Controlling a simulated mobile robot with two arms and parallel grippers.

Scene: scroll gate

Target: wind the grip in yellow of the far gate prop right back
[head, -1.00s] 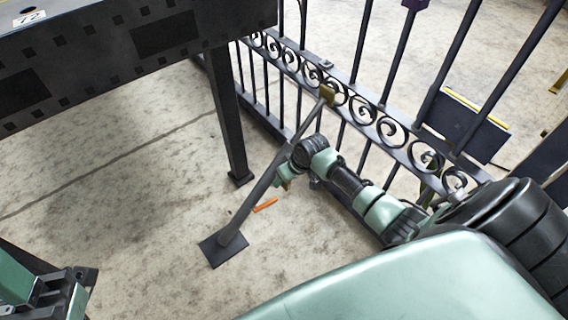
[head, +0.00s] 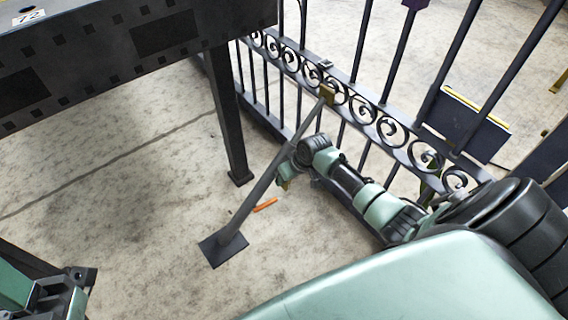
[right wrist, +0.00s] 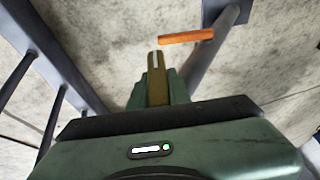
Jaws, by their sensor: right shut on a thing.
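The gate prop (head: 262,183) is a dark slanted strut. It runs from a square foot plate (head: 222,249) on the floor up to a yellow-brown bracket (head: 327,94) at the gate. My right gripper (head: 284,184) is beside the strut at mid height. In the right wrist view my right gripper (right wrist: 157,92) is shut on the dull yellow grip (right wrist: 157,66), whose end sticks out past the fingers. Part of my left arm shows at the lower left of the head view; its fingertips cannot be made out.
An orange bar (head: 265,204) shows beside the strut; I cannot tell whether it is attached. The dark gate (head: 375,122) with scrollwork runs behind my right arm. A dark table (head: 130,50) stands at the upper left, its leg (head: 232,130) near the prop. Bare floor lies left of the prop.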

